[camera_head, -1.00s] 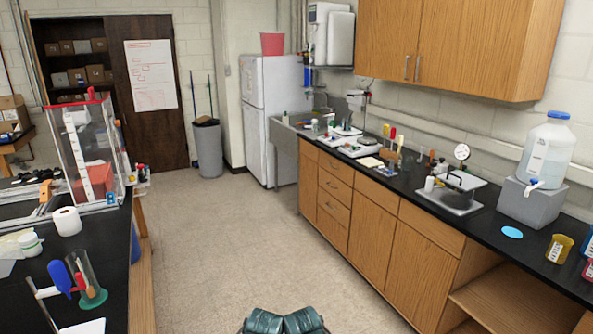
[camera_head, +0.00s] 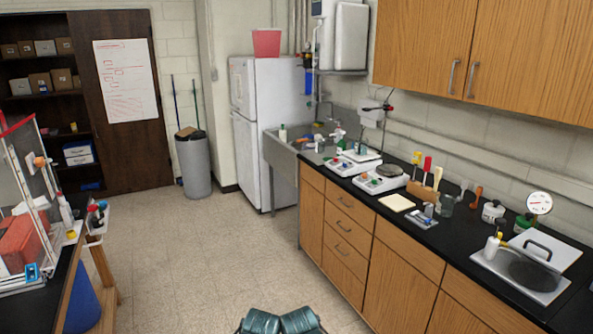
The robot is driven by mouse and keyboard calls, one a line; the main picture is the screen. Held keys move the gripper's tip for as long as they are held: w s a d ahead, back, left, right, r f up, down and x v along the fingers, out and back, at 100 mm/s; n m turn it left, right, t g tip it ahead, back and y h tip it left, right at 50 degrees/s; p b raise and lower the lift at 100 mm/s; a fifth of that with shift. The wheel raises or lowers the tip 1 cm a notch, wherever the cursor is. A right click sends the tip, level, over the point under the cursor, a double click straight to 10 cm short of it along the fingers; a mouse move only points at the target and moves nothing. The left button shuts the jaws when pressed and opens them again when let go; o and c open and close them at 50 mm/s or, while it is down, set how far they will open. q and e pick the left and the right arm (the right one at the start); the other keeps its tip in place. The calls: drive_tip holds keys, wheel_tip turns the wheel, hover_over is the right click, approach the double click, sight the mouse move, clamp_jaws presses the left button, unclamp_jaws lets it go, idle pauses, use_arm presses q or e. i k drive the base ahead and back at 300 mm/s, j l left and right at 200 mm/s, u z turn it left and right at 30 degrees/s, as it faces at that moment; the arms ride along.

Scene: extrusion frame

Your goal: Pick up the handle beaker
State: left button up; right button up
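I see no vessel that I can clearly identify as the handle beaker. A small clear glass vessel (camera_head: 447,205) stands on the right-hand black counter (camera_head: 425,238), behind the dark-plated device; I cannot tell whether it has a handle. Neither of my grippers can be made out. Two teal rounded parts at the bottom centre are mine, and no fingertips show on them.
Wooden cabinets (camera_head: 400,287) run along the right under the counter. Balances (camera_head: 380,180) and a hot plate (camera_head: 525,268) stand on it. A fridge (camera_head: 270,120) and grey bin (camera_head: 194,165) are at the back. The floor (camera_head: 200,255) between the benches is clear.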

sight(362, 147)
drive_tip(key=i, duration=3.2)
